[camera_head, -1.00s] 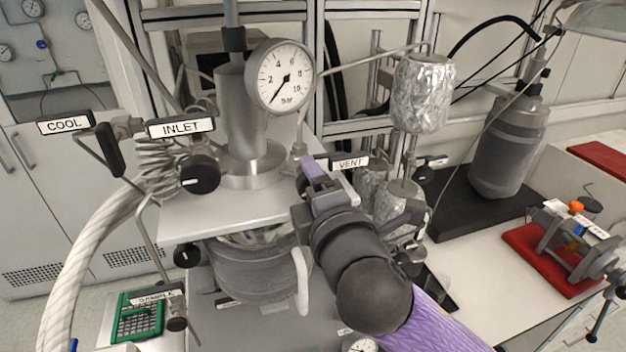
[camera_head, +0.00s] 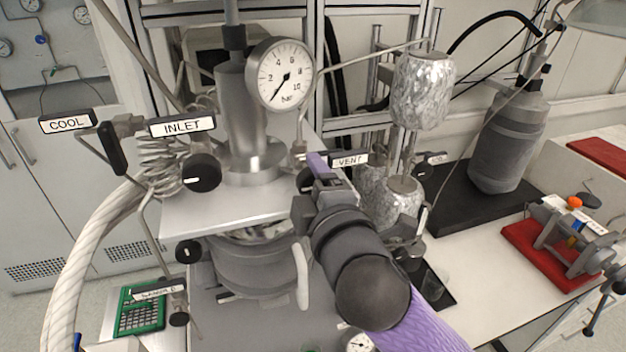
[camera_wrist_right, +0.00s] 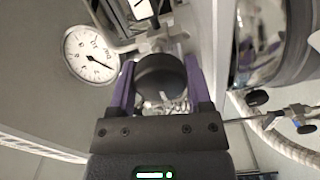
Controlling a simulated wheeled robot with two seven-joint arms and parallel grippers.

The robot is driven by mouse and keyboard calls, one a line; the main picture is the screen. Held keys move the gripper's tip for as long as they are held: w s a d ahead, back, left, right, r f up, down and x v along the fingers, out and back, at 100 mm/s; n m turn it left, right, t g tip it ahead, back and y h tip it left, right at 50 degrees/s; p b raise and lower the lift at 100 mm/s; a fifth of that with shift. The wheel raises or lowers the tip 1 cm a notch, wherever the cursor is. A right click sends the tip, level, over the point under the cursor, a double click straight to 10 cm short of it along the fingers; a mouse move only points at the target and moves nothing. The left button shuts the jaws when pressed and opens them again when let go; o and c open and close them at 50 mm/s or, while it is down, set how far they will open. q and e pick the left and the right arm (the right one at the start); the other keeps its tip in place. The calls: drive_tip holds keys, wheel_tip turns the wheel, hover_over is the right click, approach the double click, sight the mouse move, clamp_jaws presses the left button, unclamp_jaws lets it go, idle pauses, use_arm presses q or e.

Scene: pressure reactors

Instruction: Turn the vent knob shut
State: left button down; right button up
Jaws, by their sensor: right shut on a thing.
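The VENT label (camera_head: 350,160) stands on the fitting at the right of the reactor top. My right gripper (camera_head: 320,166) reaches in from the lower right, just below and left of this label. In the right wrist view, the round black vent knob (camera_wrist_right: 160,78) sits between the purple fingers of my right gripper (camera_wrist_right: 160,88), which are shut on its two sides. In the head view the gripper hides most of the knob. Which way the knob is turned cannot be read. My left gripper is not in view.
The pressure gauge (camera_head: 285,75) stands above the reactor, its needle pointing to the lower left. The INLET knob (camera_head: 202,173) is on the left. Foil-wrapped vessels (camera_head: 424,90) stand close to the right of my gripper. A red stand (camera_head: 540,256) is farther right.

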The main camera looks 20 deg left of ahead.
drive_tip(key=o, duration=1.3)
drive_tip(key=shift+s, duration=0.1)
drive_tip(key=b+v, duration=0.2)
drive_tip(key=v, duration=0.7)
drive_tip(key=shift+s+d, duration=0.3)
